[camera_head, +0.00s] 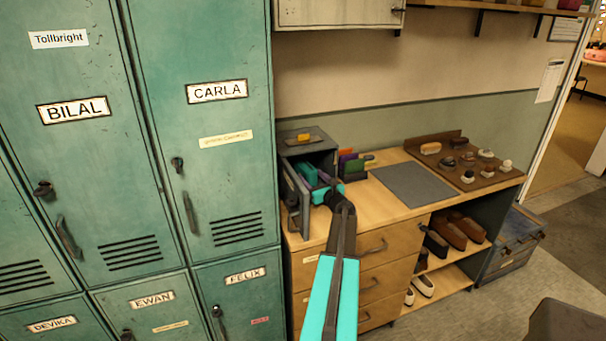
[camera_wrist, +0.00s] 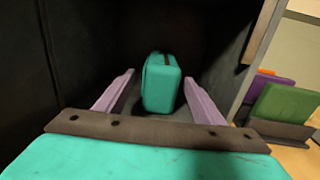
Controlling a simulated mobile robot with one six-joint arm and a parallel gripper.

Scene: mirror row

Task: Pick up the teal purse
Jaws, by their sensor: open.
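The teal purse (camera_wrist: 161,84) is a small upright block with a dark strip on top, inside a dark open box (camera_head: 313,147) on the counter. In the wrist view my gripper (camera_wrist: 159,78) is open. Its two pale purple fingers reach into the box, one on each side of the purse, with a visible gap on both sides. The purse looks ungripped. In the head view my arm reaches to the box front, and I cannot clearly tell the purse from my own teal wrist parts there.
The box's grey door (camera_head: 292,196) stands open at the left. Dark box walls close in around my fingers. Upright purple and green items (camera_wrist: 285,104) stand just right. A grey mat (camera_head: 414,185) and a brown tray (camera_head: 440,172) lie farther right. Green lockers (camera_head: 205,130) flank the left.

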